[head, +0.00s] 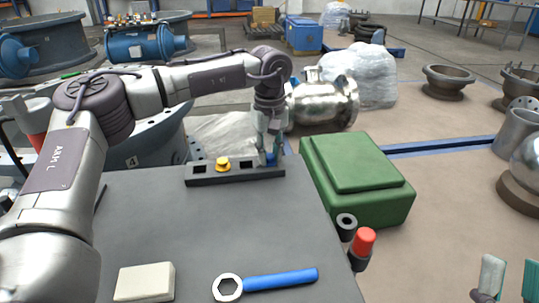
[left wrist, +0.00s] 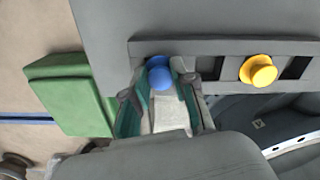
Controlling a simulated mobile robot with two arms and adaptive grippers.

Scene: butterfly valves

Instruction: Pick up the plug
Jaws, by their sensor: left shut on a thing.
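A dark rack (head: 235,176) with square slots lies at the far edge of the grey table. A blue plug (head: 270,159) is at its right end; it also shows in the left wrist view (left wrist: 159,73). My left gripper (head: 272,152) points down there, its teal-lined fingers shut on the blue plug. I cannot tell whether the plug is still seated in its slot. A yellow plug (head: 222,163) stands in the rack's middle, clear of the fingers, and shows in the left wrist view (left wrist: 258,70). My right gripper (head: 510,278) is open and empty at the lower right edge.
A blue-handled wrench (head: 280,279) and a pale block (head: 145,282) lie on the near table (head: 190,230). A green stepped box (head: 357,180) stands right of the rack. A red-capped cylinder (head: 363,242) is beside the table's right edge. A metal valve body (head: 322,103) lies behind.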

